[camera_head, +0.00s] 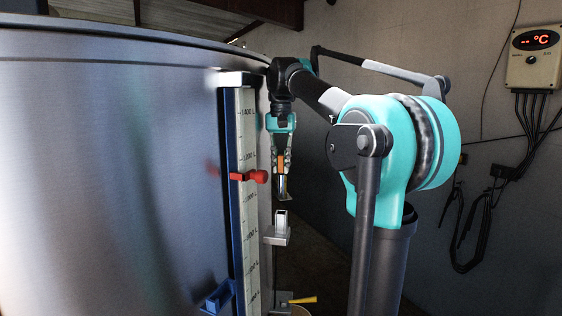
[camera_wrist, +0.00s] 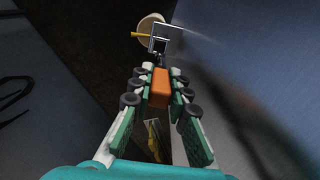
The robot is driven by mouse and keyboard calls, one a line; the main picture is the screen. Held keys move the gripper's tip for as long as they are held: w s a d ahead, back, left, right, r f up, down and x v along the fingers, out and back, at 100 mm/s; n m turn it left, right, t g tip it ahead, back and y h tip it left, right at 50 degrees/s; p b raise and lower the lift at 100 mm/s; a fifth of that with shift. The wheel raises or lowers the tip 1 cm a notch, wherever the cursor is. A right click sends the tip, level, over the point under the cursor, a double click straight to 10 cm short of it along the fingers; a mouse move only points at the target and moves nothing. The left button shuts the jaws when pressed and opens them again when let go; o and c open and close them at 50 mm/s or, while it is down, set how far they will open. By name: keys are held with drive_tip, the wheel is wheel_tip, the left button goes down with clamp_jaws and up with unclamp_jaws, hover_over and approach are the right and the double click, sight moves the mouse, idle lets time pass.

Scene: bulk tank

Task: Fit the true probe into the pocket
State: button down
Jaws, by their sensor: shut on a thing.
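The probe, with an orange grip (camera_head: 281,160) and a slim metallic lower part, hangs about upright in my gripper (camera_head: 281,158) in the head view. The orange grip (camera_wrist: 160,88) also shows between the fingers of my gripper (camera_wrist: 160,84) in the wrist view, shut on it. A pale square-mouthed pocket (camera_head: 282,219) stands on a grey bracket by the tank wall, below the probe. The probe's lower end looks apart from and above the pocket. A grey square piece (camera_wrist: 166,40), likely the pocket, lies beyond the grip in the wrist view. Its opening is unclear.
The large steel tank (camera_head: 100,170) fills the left. A litre scale (camera_head: 247,200) with a red pointer (camera_head: 250,177) stands close left of the gripper. A yellow lever (camera_head: 302,300) is below. A wall display (camera_head: 536,40) reads dashes and °C, with cables hanging beneath.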

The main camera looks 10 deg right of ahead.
sight(281, 178)
drive_tip(key=shift+f, duration=2.35)
wheel_tip(281, 178, down, 8)
idle(2.9)
drive_tip(key=c, duration=1.4)
unclamp_jaws()
wheel_tip(281, 178, up, 12)
